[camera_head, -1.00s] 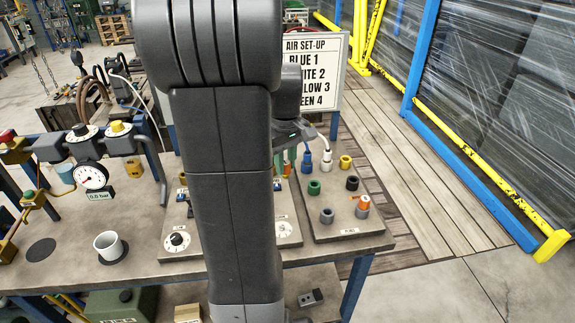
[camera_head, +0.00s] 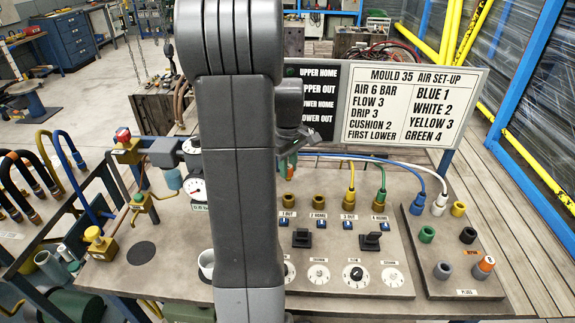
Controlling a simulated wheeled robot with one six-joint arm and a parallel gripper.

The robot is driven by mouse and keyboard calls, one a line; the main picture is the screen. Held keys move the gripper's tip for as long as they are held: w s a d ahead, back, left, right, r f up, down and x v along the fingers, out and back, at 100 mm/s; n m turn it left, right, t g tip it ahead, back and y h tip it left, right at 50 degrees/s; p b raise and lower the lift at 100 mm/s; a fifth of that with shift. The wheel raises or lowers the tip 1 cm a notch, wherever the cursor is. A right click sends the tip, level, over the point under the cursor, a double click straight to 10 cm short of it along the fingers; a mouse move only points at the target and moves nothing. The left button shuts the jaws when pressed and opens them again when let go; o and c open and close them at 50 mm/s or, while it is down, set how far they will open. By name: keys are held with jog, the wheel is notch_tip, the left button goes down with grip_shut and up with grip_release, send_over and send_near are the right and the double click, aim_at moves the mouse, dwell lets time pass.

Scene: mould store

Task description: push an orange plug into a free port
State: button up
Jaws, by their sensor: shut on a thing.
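My gripper (camera_head: 289,152) is mostly hidden behind my own arm. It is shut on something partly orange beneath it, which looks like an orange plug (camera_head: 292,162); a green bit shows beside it. It hangs above or in front of the valve panel (camera_head: 335,235); I cannot tell how far. Brass port 1 (camera_head: 289,200) and brass port 2 (camera_head: 319,201) show no hose. A yellow hose (camera_head: 351,175) goes into port 3 and a green hose (camera_head: 380,178) into port 4. Another orange-topped plug (camera_head: 486,264) stands on the right-hand plug board (camera_head: 450,280).
Blue (camera_head: 416,208) and white (camera_head: 439,207) hose ends stand on the plug board among several coloured sockets. Black levers (camera_head: 370,242) rise from the panel. A set-up sign (camera_head: 415,105) stands behind. A gauge (camera_head: 196,188) and pipework lie left.

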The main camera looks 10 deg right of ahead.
aim_at(289, 180)
jog(key=shift+f+b, duration=1.7)
jog(key=shift+f, duration=0.35)
jog(key=shift+f+b, duration=0.4)
jog(key=shift+f, duration=0.4)
jog(key=shift+f+b, duration=0.45)
jog(key=shift+f, duration=0.8)
grip_shut()
jog(key=o, duration=1.5)
grip_release()
jog(key=shift+c, duration=0.2)
jog(key=shift+r, duration=0.15)
jog(key=shift+r+p, duration=3)
jog(key=shift+r, duration=0.7)
jog(key=shift+f, duration=0.15)
notch_tip(289, 180, down, 7)
jog(key=b, duration=0.6)
jog(key=shift+f, duration=0.2)
